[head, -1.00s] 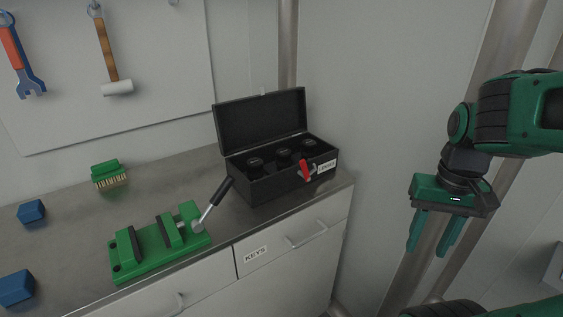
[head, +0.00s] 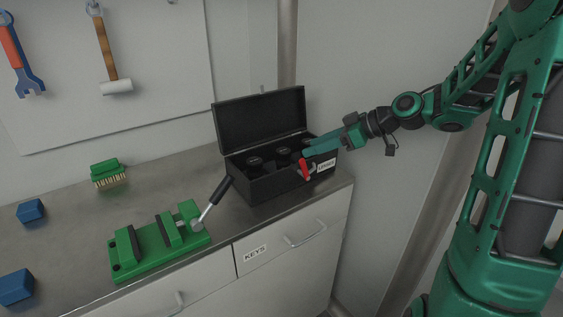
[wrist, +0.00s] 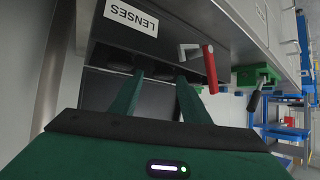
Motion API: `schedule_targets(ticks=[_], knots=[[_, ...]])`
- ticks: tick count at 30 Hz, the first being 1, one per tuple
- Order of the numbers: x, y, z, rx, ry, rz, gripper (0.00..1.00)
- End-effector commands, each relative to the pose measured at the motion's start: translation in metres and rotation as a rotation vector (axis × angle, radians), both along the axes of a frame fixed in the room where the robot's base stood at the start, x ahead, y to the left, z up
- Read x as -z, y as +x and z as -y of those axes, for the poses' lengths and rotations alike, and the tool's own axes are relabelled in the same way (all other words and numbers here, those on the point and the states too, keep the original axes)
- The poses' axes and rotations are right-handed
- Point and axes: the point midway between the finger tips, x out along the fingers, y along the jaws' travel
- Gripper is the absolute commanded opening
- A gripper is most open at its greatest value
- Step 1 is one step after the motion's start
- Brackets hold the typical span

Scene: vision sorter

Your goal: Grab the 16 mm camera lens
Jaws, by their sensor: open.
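Three black lenses stand in a row in an open black case on the counter: a left lens (head: 255,163), a middle lens (head: 283,155) and a right one mostly hidden behind my fingers. Any focal-length markings are too small to read, so I cannot tell which is the 16 mm lens. The case (head: 262,187) has its lid up and a "LENSES" label (wrist: 131,17). My gripper (head: 307,150) is open and reaches in from the right, its fingers over the case's right end. In the wrist view the fingers (wrist: 160,75) are apart with nothing clearly held between them.
A red-handled latch (head: 304,168) sticks out from the case front, near my fingers. A green vise (head: 150,245) with a lever stands left of the case. A brush (head: 108,174) and blue blocks (head: 31,211) lie further left. The wall is behind.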

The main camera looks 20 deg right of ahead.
Motion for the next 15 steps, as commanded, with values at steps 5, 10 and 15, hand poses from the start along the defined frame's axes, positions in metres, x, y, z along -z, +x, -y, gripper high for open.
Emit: schedule_targets(ticks=[5, 10, 15], knots=[[-0.001, 0.003, -0.007, -0.057, 0.039, 0.065, 0.42], [0.007, 0.013, -0.021, -0.068, 0.044, 0.076, 0.42], [0.019, 0.025, -0.038, -0.068, 0.043, 0.073, 0.42]])
